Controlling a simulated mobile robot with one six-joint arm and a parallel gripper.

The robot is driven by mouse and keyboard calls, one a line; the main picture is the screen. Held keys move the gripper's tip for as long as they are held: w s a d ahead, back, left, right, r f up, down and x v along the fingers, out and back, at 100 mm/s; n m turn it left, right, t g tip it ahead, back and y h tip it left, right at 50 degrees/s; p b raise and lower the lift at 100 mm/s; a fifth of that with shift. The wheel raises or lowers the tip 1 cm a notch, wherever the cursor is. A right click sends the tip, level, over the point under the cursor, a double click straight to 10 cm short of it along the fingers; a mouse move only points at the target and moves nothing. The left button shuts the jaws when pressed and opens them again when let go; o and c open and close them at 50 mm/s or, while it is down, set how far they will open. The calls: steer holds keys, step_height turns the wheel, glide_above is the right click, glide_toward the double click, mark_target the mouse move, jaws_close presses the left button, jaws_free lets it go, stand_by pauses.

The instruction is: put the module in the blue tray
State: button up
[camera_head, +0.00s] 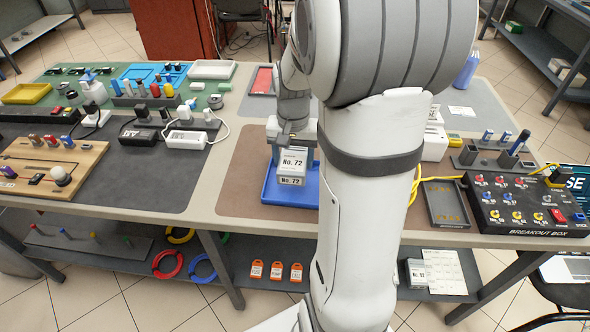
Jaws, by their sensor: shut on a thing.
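The module (292,168) is a grey block with a white label reading "No. 72". My gripper (290,141) is shut on its upper end. The module is upright over the blue tray (275,191), which lies on the brown mat on the table. The module's lower edge appears inside the tray's outline. I cannot tell whether it touches the tray floor. My arm hides the right part of the tray.
A breakout box (525,204) with coloured knobs stands at the right, beside a dark grey tray (445,203). At the left are a wooden board (52,165) and black and white adapters (186,139). The grey mat's front part is clear.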

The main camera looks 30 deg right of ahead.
step_height(320, 180, down, 4)
steer(key=shift+d+r, duration=0.15)
steer(key=shift+r, duration=0.05)
steer(key=shift+f, duration=0.35)
steer(key=shift+c, duration=0.6)
steer(key=shift+s, duration=0.15)
steer(key=shift+c, duration=0.7)
steer(key=o, duration=1.5)
